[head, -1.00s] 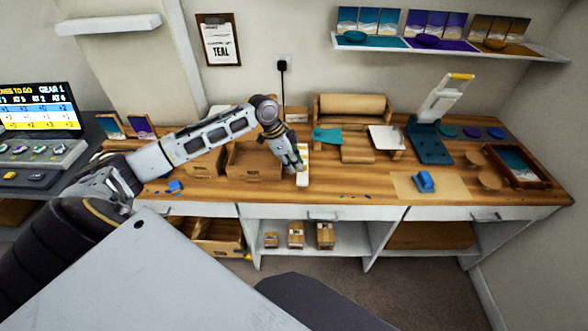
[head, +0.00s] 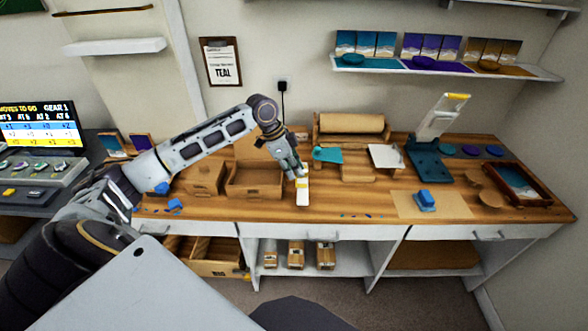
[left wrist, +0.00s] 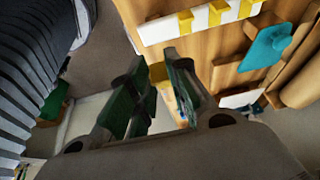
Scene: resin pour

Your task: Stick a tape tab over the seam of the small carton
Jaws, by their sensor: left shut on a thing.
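My left gripper (head: 301,173) reaches over the bench to the back end of a white strip (head: 303,194) with yellow tape tabs. A small brown carton (head: 204,178) stands left of the gripper, beside a larger open carton (head: 256,182). The small carton's seam is too small to make out. My right gripper is not in view.
A teal piece (head: 327,155) and a white sheet (head: 385,157) lie behind and right of the strip. A blue block (head: 425,199) rests on a tan mat (head: 450,206). Blue bits (head: 175,204) lie near the bench's front left. Boxes (head: 296,256) stand on the lower shelf.

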